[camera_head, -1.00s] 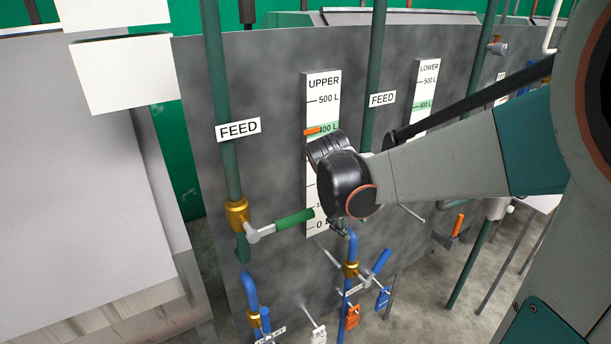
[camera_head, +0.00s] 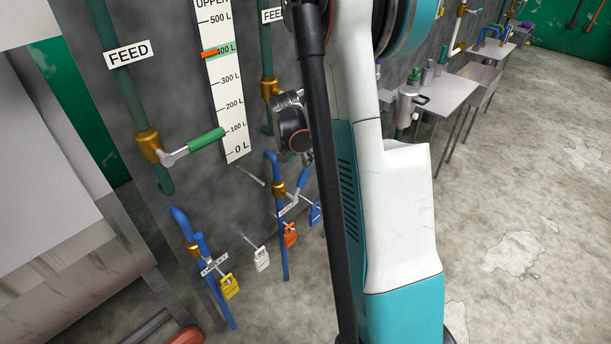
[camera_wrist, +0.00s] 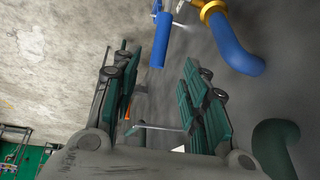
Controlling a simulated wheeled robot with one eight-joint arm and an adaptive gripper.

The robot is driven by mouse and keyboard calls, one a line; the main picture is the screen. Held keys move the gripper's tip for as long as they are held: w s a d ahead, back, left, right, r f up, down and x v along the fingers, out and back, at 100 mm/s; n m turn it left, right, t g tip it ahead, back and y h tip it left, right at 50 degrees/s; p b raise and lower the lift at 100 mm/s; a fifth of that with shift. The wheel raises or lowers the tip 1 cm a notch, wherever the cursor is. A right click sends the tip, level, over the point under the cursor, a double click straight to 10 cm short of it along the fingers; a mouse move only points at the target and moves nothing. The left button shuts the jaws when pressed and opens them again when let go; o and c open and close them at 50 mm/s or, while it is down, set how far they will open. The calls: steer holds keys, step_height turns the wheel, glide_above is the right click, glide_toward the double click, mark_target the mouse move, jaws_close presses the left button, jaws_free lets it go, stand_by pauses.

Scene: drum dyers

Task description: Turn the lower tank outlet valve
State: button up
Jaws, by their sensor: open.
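In the head view, a blue outlet pipe (camera_head: 281,235) carries a brass valve (camera_head: 278,188) with a blue handle (camera_head: 303,180) slanting up to the right. Its small label is unreadable, so I cannot tell which tank it serves. The wrist view shows a brass fitting (camera_wrist: 212,8), a blue pipe bend (camera_wrist: 235,45) and a blue handle (camera_wrist: 161,40). My gripper (camera_wrist: 160,85) is open and empty, its teal fingers apart. The handle appears beyond the fingertips, near the gap; contact is not visible.
Another brass valve (camera_head: 193,248) stands left. Yellow (camera_head: 230,286), white (camera_head: 262,259), orange (camera_head: 290,235) and blue (camera_head: 314,213) tags hang low. A green-handled feed valve (camera_head: 148,145) stands beside the upper gauge (camera_head: 222,90). Open floor (camera_head: 530,190) lies right.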

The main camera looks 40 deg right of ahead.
mark_target(304, 171)
steer(key=b+x, duration=0.3)
steer(key=x, duration=0.9)
steer(key=shift+b, duration=0.35)
steer(key=shift+r, duration=0.1)
steer(key=shift+c, duration=0.5)
jaws_close()
